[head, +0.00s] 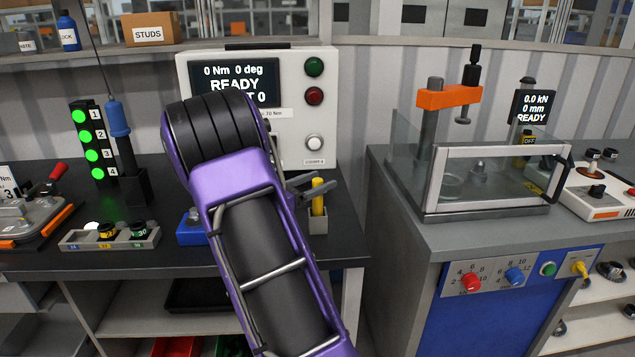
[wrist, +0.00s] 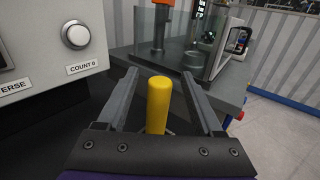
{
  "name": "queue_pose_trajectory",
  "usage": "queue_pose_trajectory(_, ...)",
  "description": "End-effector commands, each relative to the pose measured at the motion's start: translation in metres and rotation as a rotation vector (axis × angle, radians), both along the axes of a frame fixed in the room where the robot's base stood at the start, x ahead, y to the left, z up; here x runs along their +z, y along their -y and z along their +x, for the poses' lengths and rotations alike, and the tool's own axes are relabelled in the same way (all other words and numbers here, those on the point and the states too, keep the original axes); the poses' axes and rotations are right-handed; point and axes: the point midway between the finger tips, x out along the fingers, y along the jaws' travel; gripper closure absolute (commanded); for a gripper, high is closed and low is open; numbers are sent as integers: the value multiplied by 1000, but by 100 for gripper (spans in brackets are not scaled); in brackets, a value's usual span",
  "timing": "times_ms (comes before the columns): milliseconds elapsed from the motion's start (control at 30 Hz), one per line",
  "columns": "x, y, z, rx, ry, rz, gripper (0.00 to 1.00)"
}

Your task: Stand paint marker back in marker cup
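The yellow paint marker (head: 318,198) stands upright in the small grey marker cup (head: 318,224) at the right front of the dark bench. My gripper (head: 315,186) reaches it from the left, with its fingers near the marker's upper part. In the wrist view the marker (wrist: 159,104) is between the two fingers of my gripper (wrist: 161,79), with a gap visible on each side. The gripper is open and holds nothing. The marker's lower end is hidden inside the cup, and the cup is hardly visible in the wrist view.
A white control box (head: 325,120) with a display stands behind my arm. A grey tray (head: 110,238) with small parts and a blue-handled driver (head: 118,120) are on the left. A glass-sided press (head: 490,180) stands on the right-hand bench, across a gap.

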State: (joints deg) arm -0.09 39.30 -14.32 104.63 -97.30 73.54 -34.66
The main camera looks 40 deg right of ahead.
Motion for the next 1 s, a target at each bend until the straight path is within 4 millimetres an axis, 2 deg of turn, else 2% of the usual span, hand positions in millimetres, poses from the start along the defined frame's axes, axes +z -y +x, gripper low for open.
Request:
queue_pose_trajectory(233,0,-1,0,0,0,0,32)
queue_pose_trajectory(367,0,-11,0,2,0,0,32)
queue_pose_trajectory(467,1,-29,-1,5,0,1,32)
queue_pose_trajectory(800,1,-112,-7,6,0,0,32)
queue_pose_trajectory(1000,1,-151,-11,4,0,0,32)
